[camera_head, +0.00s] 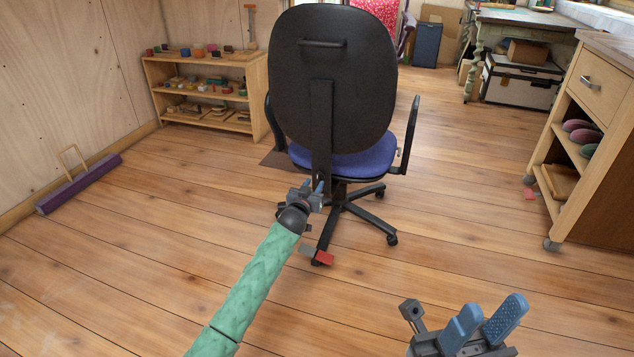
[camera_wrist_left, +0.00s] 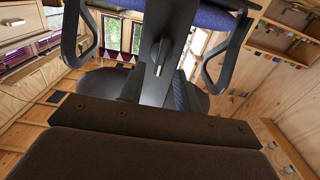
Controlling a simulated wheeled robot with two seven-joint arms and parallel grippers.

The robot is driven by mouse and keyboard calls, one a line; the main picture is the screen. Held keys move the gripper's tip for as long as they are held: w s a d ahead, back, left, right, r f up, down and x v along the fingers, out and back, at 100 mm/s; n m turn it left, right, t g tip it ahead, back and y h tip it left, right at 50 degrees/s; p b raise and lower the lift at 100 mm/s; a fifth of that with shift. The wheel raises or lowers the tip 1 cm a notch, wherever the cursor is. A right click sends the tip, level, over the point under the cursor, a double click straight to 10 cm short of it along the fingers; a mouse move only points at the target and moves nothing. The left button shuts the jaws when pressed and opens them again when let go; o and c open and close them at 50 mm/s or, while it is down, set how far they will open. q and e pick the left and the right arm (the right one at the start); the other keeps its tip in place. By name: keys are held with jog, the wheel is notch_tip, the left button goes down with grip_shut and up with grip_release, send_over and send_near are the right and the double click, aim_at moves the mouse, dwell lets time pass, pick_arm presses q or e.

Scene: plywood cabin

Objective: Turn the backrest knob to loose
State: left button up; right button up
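The office chair has a black backrest (camera_head: 333,75) with its back toward me. A dark upright bar (camera_head: 321,130) runs from the backrest down behind the blue seat (camera_head: 350,158). My left gripper (camera_head: 311,188) is at the bar's lower end, just behind the chair. Its fingers look apart, with the knob ahead between them; I cannot tell contact. In the head view the knob is hidden. My right gripper (camera_head: 487,322) is open and empty above the floor, lower right.
The chair's armrest (camera_head: 409,135) and five-star base (camera_head: 345,208) stand near my left gripper. A red block (camera_head: 325,258) is by the base. A low shelf (camera_head: 205,90) is behind left, a wooden cabinet (camera_head: 600,75) right. The floor between is mostly clear.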

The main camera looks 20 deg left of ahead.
aim_at(317, 179)
pick_arm(q)
jog(key=shift+w+b, duration=0.35)
jog(key=shift+w, duration=1.65)
jog(key=shift+c, duration=0.4)
grip_shut()
